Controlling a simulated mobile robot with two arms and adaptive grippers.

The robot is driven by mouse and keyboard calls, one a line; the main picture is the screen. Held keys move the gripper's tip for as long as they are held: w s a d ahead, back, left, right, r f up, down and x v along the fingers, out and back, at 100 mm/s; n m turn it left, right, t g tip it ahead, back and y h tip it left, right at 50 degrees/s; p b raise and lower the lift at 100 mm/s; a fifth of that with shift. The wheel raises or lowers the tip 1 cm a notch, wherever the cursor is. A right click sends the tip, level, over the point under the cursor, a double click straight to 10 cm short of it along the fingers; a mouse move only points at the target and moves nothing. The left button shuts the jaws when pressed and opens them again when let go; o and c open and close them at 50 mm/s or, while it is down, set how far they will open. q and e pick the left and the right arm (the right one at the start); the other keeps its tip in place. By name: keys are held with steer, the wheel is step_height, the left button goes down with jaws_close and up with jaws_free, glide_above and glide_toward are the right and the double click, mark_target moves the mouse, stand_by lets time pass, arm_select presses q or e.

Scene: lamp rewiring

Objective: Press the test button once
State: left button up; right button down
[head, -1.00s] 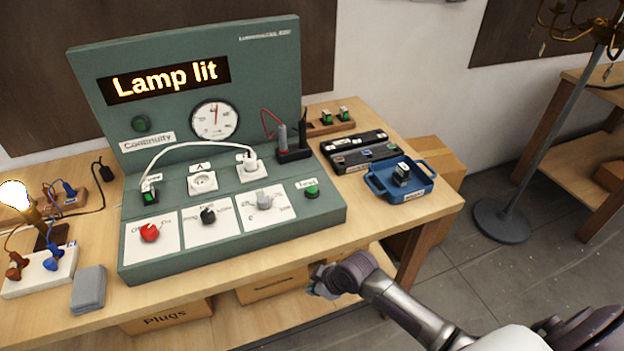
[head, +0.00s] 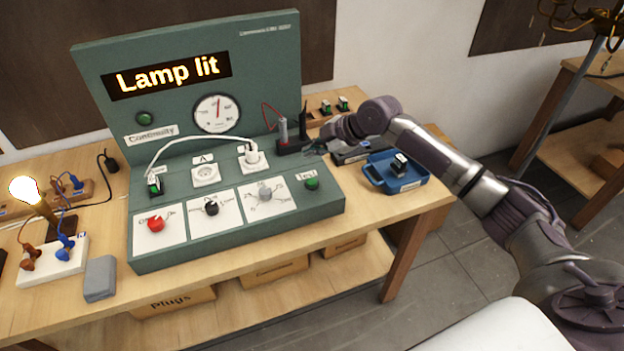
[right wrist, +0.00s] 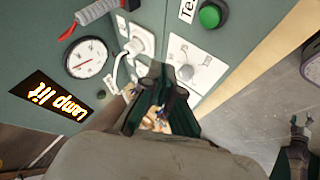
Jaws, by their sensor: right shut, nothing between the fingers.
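The green test button (head: 312,183) is on the right end of the green tester's (head: 240,226) sloped panel, beside a label reading Test. It also shows at the top of the right wrist view (right wrist: 210,15). My right gripper (head: 314,148) is shut and empty, above and behind the button in the head view, near the probe holder. I see no contact with the button. In the right wrist view its dark fingers (right wrist: 158,92) point over the panel. The display (head: 166,76) reads "Lamp lit". My left gripper is not in the head view.
A white cable (head: 190,138) arches over the panel to a plug. Red, black and grey knobs sit left of the button. A blue tray (head: 408,185) stands to the right, with black cases (head: 350,154) behind it. A lit bulb (head: 24,190) is at far left.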

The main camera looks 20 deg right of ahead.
mark_target(314, 182)
steer(key=shift+w+d+r, duration=0.3)
steer(key=shift+d+r, duration=0.05)
steer(key=shift+r, duration=0.1)
step_height(314, 182, down, 8)
steer(key=b, duration=0.6)
steer(key=shift+f, duration=0.45)
steer(key=shift+b, duration=0.3)
stand_by(0.7)
steer(key=shift+f, duration=0.4)
steer(key=shift+f+b, duration=0.45)
steer(key=shift+b, duration=0.05)
stand_by(0.4)
steer(key=shift+r, duration=0.1)
steer(key=shift+r+p, duration=0.65)
steer(key=shift+r, duration=0.15)
